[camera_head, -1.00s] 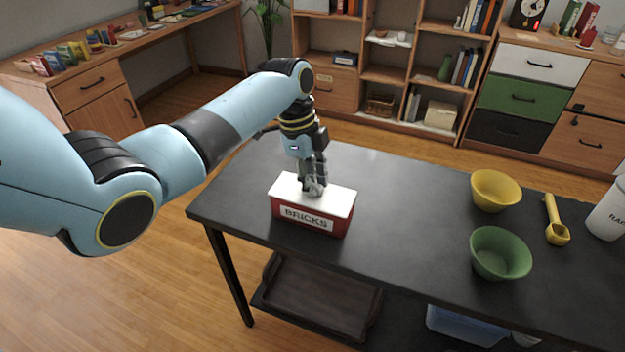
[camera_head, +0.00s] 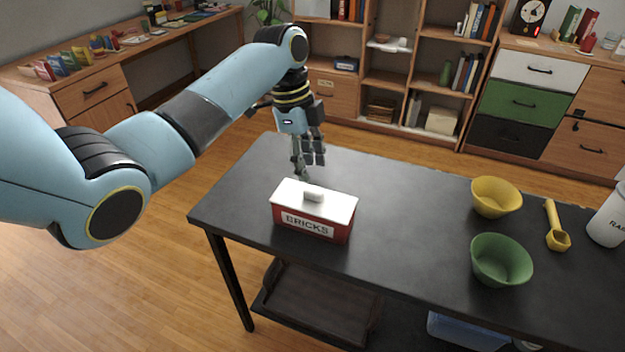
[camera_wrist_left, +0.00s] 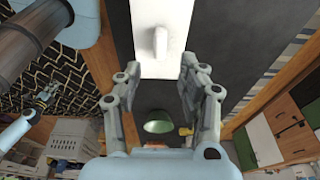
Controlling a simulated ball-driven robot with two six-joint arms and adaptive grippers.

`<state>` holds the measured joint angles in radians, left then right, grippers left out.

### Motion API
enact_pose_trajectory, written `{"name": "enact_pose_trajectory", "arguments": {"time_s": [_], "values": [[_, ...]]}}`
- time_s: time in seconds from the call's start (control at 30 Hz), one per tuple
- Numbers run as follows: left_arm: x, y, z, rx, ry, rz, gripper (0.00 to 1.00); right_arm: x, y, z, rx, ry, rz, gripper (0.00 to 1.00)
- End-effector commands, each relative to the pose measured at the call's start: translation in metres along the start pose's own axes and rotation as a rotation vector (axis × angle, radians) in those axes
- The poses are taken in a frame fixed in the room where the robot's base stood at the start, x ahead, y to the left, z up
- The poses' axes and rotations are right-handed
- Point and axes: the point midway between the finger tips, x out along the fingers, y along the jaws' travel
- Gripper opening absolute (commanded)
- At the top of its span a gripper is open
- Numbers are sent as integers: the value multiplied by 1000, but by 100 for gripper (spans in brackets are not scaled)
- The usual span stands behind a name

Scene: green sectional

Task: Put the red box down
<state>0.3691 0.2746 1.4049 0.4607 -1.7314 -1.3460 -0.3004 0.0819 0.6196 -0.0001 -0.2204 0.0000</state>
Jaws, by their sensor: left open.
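The red box (camera_head: 313,229) has a white lid with a small white handle and a label reading BRICKS. It rests upright on the dark table (camera_head: 410,215), near the table's left end. My left gripper (camera_head: 307,168) is open and empty, above and behind the box, apart from it. In the left wrist view the box's white lid (camera_wrist_left: 178,40) and handle show beyond the open fingers (camera_wrist_left: 158,85).
A yellow bowl (camera_head: 496,197), a green bowl (camera_head: 500,260), a yellow scoop (camera_head: 556,228) and a white canister (camera_head: 608,215) stand on the table's right part. The tabletop between box and bowls is clear. A dark tray (camera_head: 318,300) lies below.

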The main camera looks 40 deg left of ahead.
Motion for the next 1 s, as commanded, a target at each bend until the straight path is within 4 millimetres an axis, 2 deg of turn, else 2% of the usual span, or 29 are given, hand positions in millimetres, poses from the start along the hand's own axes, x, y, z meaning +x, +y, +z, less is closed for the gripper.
{"name": "enact_pose_trajectory", "arguments": {"time_s": [0.03,0.13,0.33,0.9,1.0], "values": [[-13,-1,1,1,-2,-4,41,0,0,0,0,0,0,0],[-32,-1,0,1,-1,-4,41,0,-1,0,0,0,-1,0],[-54,0,0,0,0,0,41,0,-2,0,1,1,-3,0],[-58,0,0,-1,0,0,41,0,-3,0,2,1,-4,0],[-50,5,3,-3,-3,14,41,2,-3,0,2,1,-3,0]]}}
